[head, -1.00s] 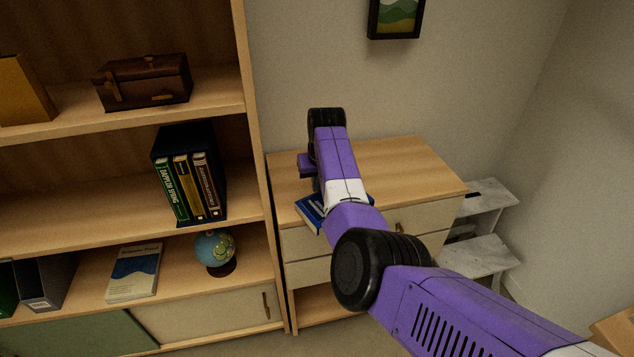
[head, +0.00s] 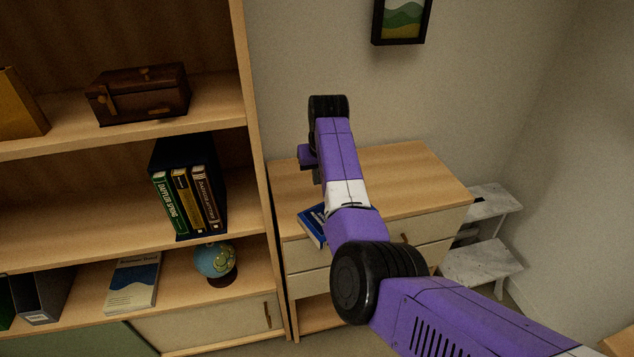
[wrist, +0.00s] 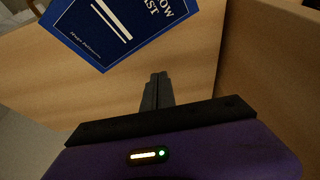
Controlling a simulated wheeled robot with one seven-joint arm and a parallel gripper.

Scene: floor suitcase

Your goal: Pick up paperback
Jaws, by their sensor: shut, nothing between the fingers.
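A blue paperback (head: 313,226) with white lettering lies on the top of the wooden dresser (head: 410,172), near its front left edge. My arm hides much of it in the head view. In the wrist view the paperback (wrist: 112,25) lies flat at the upper left, and its top edge is cut off by the frame. My gripper (wrist: 158,77) is shut and empty, with its fingertips together above the bare dresser top beside the paperback. A gap shows between the fingertips and the book in that view. In the head view the fingers are hidden behind my arm.
A tall bookcase (head: 262,180) stands directly left of the dresser. It holds a brown box (head: 137,95), upright books (head: 185,203), a globe (head: 215,262) and another flat blue-and-white book (head: 133,282). A white step stool (head: 482,262) stands right of the dresser. The dresser's right side is clear.

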